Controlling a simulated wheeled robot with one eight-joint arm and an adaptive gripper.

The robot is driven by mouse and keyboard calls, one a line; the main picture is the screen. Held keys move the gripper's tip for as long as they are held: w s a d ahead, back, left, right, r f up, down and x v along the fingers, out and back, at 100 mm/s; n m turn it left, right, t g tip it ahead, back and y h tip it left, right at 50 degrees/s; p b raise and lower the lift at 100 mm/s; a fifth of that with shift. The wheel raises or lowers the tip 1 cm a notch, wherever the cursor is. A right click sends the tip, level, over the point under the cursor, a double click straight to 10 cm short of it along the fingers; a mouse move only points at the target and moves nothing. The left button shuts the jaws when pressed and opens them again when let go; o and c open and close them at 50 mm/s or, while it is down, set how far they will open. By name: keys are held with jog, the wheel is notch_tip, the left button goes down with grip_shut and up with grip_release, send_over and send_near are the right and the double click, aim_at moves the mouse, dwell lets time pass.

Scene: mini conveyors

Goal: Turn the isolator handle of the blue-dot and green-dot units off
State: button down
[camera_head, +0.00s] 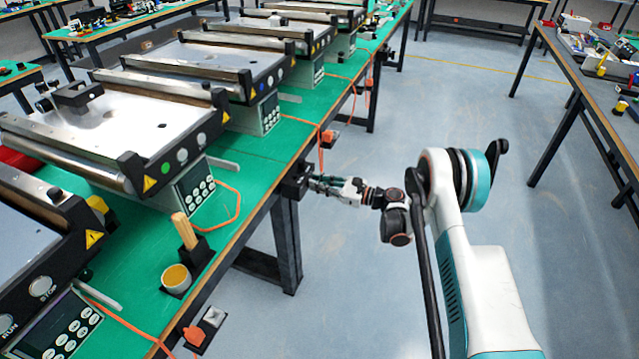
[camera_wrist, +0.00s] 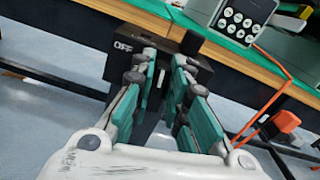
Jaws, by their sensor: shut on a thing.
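The green-dot unit (camera_head: 165,168) is a conveyor at left centre in the head view. The conveyor behind it bears a small blue dot (camera_head: 270,81). My gripper (camera_head: 313,184) reaches a black isolator box (camera_head: 292,183) at the table's front edge. In the wrist view, my gripper's fingers (camera_wrist: 168,72) straddle the box front beside a white OFF label (camera_wrist: 123,47). They are shut on its handle, which the fingers hide. Another isolator's orange handle (camera_head: 328,136) shows farther along the edge, and an orange handle is at right in the wrist view (camera_wrist: 286,121).
A nearer isolator has an orange handle (camera_head: 194,335). A yellow-topped cup (camera_head: 176,279) and a black holder with a wooden block (camera_head: 186,235) stand near the edge. Orange cables (camera_head: 236,205) cross the green tabletop. The floor (camera_head: 440,120) right of the table is clear.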

jog(key=n, duration=0.8)
jog(key=shift+s+a+f, duration=0.15)
jog(key=shift+s+f, duration=0.15)
jog(key=shift+s, duration=0.1)
jog(key=n, duration=0.4)
jog(key=shift+s+f, duration=0.15)
jog(key=shift+f, duration=0.1)
jog(key=shift+f+n, duration=0.15)
jog(key=shift+n, duration=0.8)
jog(key=shift+f+n, duration=0.1)
jog(key=shift+n, duration=0.85)
jog(key=c, duration=1.6)
grip_release()
jog(key=shift+o, duration=0.2)
